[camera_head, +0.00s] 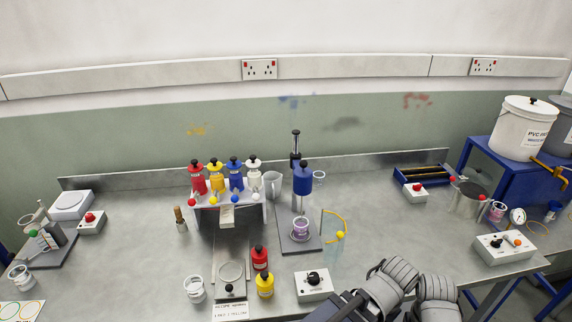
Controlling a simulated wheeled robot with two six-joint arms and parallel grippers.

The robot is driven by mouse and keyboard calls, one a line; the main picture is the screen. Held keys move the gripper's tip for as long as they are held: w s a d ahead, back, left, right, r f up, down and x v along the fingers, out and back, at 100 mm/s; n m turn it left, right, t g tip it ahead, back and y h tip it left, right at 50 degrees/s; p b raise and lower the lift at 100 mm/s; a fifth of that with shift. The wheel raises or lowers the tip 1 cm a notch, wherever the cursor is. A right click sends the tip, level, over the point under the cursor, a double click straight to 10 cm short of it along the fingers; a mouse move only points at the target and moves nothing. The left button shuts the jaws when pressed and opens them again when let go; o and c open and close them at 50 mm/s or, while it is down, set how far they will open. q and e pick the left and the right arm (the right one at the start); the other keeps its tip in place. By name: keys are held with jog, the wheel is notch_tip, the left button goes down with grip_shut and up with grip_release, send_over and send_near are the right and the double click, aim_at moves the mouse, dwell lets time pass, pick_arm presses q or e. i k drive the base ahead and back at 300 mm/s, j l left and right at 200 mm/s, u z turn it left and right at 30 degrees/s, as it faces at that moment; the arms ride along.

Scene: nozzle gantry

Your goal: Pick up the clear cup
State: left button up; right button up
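Several clear cups are in view and I cannot tell which one is meant. One clear cup (195,289) stands at the front of the bench, left of the gantry's lower end. Another clear cup (20,277) is at the far left edge. A third clear cup (319,176) is behind the mixer. Grey ribbed gripper parts, which look like my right gripper (417,284), are at the bottom right of centre, away from these cups. Their opening is unclear. My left gripper is not in view.
A nozzle rack with coloured bottles (215,178) stands mid-bench. The blue mixer (302,180) holds over a purple-filled cup (300,227). Red (260,257) and yellow (265,284) bottles and a control box (313,286) crowd the front.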

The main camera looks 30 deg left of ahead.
aim_at(300, 224)
jog(key=u, duration=1)
